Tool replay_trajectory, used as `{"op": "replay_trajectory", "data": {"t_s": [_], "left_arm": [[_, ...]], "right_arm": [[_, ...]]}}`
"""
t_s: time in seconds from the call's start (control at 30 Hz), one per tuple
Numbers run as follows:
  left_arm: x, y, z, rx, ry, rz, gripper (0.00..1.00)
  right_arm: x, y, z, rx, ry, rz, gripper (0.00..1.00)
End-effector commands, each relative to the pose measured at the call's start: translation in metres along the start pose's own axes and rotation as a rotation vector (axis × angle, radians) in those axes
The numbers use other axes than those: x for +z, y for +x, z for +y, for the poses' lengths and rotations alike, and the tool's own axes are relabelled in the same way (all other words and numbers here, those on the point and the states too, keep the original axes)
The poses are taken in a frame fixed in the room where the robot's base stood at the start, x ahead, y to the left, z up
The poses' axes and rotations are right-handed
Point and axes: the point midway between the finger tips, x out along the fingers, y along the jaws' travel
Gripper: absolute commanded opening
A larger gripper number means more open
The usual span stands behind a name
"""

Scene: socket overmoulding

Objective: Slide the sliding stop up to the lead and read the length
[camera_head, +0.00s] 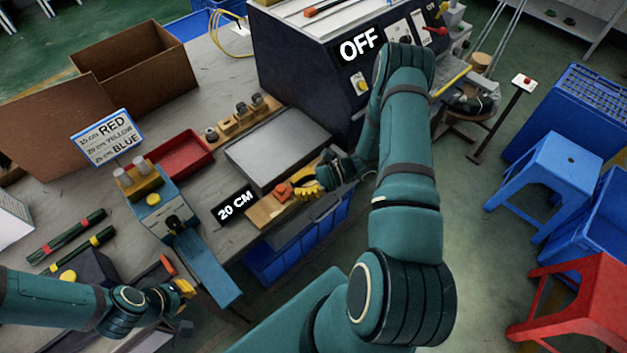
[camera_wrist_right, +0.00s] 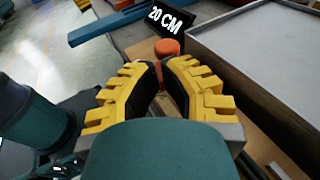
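The orange sliding stop (camera_head: 283,191) sits on a wooden measuring board (camera_head: 262,213) at the front edge of the bench. A black sign (camera_head: 235,205) beside it reads 20 CM. In the right wrist view the orange stop (camera_wrist_right: 167,48) stands just beyond my right fingertips. My right gripper (camera_head: 306,189) is low over the board, right of the stop. Its yellow fingers (camera_wrist_right: 160,68) lean together with a narrow gap; nothing is clearly held between them. I cannot make out the lead. My left gripper (camera_head: 185,289) is at lower left, its fingers too small to judge.
A grey flat tray (camera_head: 280,145) lies behind the board. A machine with an OFF sign (camera_head: 360,44) stands behind. A red bin (camera_head: 180,158), a colour-length card (camera_head: 107,138) and a blue device (camera_head: 205,268) are at left. Blue crates (camera_head: 300,245) sit below the bench edge.

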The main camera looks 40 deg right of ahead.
Motion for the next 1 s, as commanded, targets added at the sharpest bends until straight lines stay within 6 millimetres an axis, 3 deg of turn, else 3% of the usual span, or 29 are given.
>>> {"op": "replay_trajectory", "data": {"t_s": [0.2,0.6,1.0], "left_arm": [[0.0,-0.001,0.0,0.0,0.0,0.001,0.0],[0.0,-0.001,0.0,0.0,0.0,0.001,0.0],[-0.001,-0.003,0.001,0.0,-0.001,0.003,0.0]], "right_arm": [[0.0,0.013,0.0,0.0,0.0,0.0,0.0],[0.001,0.018,0.002,0.0,0.0,-0.001,0.0],[0.013,0.086,0.038,0.001,0.001,-0.002,0.0]]}}
